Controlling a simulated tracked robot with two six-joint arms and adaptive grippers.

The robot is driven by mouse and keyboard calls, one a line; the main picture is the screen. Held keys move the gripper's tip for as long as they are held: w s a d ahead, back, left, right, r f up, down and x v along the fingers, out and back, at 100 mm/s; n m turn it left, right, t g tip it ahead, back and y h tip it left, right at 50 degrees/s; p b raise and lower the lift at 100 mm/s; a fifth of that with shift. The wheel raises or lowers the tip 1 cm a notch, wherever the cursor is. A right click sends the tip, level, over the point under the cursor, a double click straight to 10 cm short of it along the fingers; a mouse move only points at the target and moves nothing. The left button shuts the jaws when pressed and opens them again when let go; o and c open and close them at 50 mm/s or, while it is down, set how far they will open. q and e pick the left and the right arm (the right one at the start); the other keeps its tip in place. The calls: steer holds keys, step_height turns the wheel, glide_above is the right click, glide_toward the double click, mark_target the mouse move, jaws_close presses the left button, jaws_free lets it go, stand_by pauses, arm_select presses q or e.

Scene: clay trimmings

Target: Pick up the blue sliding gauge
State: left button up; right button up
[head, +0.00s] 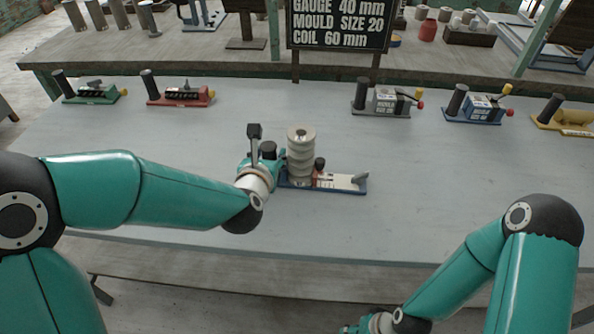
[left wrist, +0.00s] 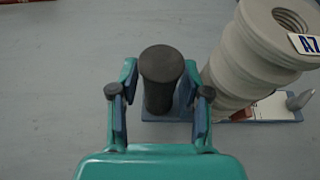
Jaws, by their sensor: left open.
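The blue sliding gauge has a flat blue base (head: 345,189) with a pale scale plate and lies near the middle of the table. Its upright black handle (left wrist: 161,75) stands at its left end; in the head view the handle top (head: 268,149) shows beside my left gripper (head: 258,158). In the left wrist view, my left gripper (left wrist: 160,105) is open, with one finger on each side of the handle and gaps beside it. A ribbed beige stack (head: 301,155) hides part of the base. My right gripper (head: 362,327) is mostly cut off at the bottom edge.
Other handled tools line the far side: green (head: 90,98), red (head: 180,100), grey (head: 385,105), another blue-based one (head: 478,115) and yellow (head: 570,125). A black sign (head: 340,22) stands behind. The grey table (head: 450,180) is clear to the right of the gauge.

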mark_target(268, 145)
arm_select(q)
steer(key=shift+w+f, duration=0.15)
steer(key=shift+w, duration=0.15)
jaws_close()
steer(key=shift+w+r, duration=0.1)
steer(key=shift+r, duration=0.1)
steer(key=shift+r, duration=0.1)
steer(key=shift+r, duration=0.5)
step_height(268, 145, up, 18)
steer(key=p, duration=0.6)
steer(key=shift+f+b, duration=7.8)
steer(key=shift+b, duration=0.7)
